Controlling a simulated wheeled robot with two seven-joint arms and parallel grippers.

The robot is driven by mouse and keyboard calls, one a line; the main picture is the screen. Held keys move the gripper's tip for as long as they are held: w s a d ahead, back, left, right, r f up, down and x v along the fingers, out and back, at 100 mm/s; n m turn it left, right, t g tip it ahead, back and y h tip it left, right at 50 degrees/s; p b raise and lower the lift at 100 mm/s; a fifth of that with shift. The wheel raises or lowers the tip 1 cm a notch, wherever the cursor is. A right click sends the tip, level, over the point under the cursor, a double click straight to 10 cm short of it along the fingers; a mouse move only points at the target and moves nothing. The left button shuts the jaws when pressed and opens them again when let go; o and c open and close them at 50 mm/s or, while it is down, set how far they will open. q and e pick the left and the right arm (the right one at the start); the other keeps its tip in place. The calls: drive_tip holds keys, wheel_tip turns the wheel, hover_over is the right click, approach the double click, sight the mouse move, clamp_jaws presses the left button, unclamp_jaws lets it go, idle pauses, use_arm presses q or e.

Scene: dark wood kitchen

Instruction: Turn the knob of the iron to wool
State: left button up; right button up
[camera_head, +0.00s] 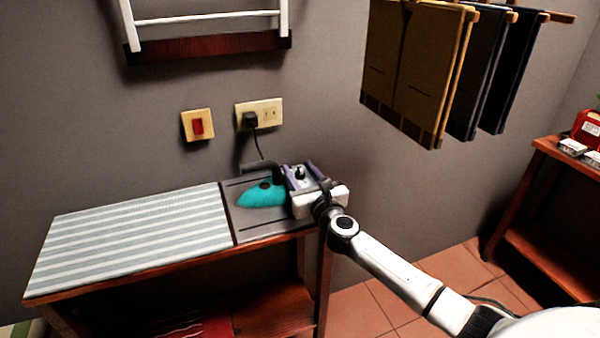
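The teal iron (258,197) rests on the dark panel at the right end of the ironing table, its pointed end to the left. A dark handle shows above it, and a small dark spot shows on its top; I cannot tell if this is the knob. My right gripper (291,192) is at the right end of the iron, very close to it and partly covering it. Whether it touches the iron, and whether its fingers are open or shut, is too small to tell. My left gripper is not in view.
The table has a striped grey-white cover (135,235) on its left. A cord runs from the iron area up to a black plug (250,120) in the wall socket (270,112). A red switch (198,127) is beside it.

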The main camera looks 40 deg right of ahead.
drive_tip(key=shift+c, duration=0.2)
clamp_jaws()
